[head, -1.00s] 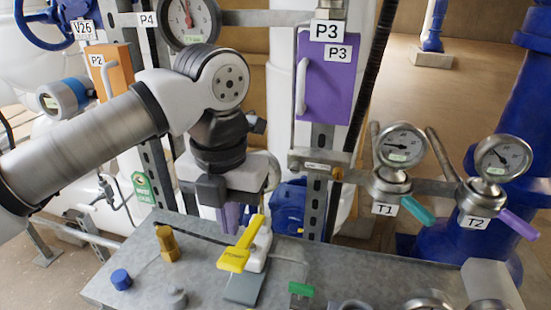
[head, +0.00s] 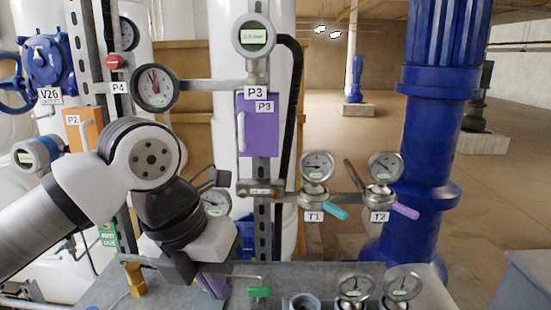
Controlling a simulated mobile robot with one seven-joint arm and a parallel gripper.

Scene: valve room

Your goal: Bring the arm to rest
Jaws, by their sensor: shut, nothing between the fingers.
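My arm comes in from the left edge in the head view and bends down at a white and dark grey wrist. My gripper (head: 196,274) is low in the picture, left of centre, pointing down over the grey metal bench (head: 110,290). Its dark fingers look shut and nothing shows held in them. A small purple part (head: 214,284) shows right by the fingers; I cannot tell whether it touches them. The arm hides part of the bench and the pipes behind it.
The purple P3 box (head: 258,125) and gauges T1 (head: 317,166) and T2 (head: 384,166) are behind. Open floor (head: 340,125) lies at the back right.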

